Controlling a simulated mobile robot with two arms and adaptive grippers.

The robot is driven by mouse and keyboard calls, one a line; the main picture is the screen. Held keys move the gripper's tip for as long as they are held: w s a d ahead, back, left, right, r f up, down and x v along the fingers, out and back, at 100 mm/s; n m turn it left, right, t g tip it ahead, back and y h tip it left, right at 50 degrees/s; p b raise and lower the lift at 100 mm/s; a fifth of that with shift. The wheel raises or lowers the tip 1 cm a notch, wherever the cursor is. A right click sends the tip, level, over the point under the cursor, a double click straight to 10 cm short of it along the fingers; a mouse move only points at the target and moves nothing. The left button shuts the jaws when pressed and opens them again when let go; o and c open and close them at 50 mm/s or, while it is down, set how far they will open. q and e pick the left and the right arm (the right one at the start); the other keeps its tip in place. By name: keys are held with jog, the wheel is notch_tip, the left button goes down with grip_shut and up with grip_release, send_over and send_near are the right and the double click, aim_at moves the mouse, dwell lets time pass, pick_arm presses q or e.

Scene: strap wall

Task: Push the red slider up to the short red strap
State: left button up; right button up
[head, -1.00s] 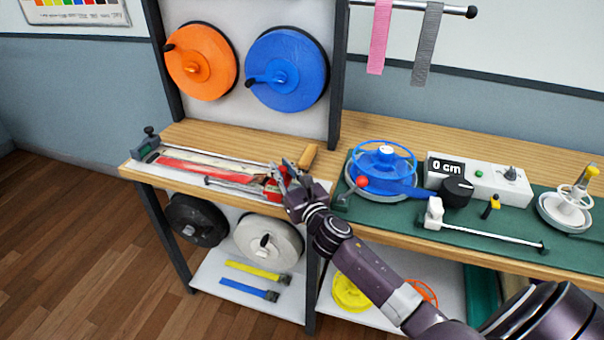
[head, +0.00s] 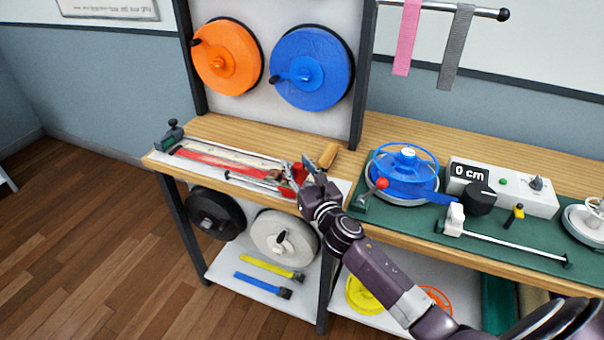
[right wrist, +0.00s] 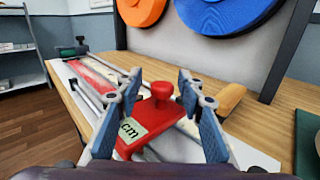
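The red slider (head: 299,173) sits at the right end of the measuring track on the wooden bench. In the right wrist view the slider (right wrist: 160,108) has a round red knob and a pale label reading "cm". The short red strap (head: 215,162) lies flat along the track to the left, with a gap between it and the slider. The strap also shows in the right wrist view (right wrist: 97,74). My right gripper (right wrist: 160,115) is open, its two blue-padded fingers on either side of the slider. Contact with the slider cannot be told. My left gripper is not in view.
A grey clamp (head: 173,132) stands at the track's far left end. A wooden handle (head: 328,155) lies just right of the slider. A blue winder (head: 405,178) and a white box reading "0 cm" (head: 540,196) stand on the green mat to the right. Reels hang behind.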

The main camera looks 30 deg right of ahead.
jog(key=s+a, duration=0.1)
jog(key=s, duration=1)
jog(key=shift+s, duration=0.3)
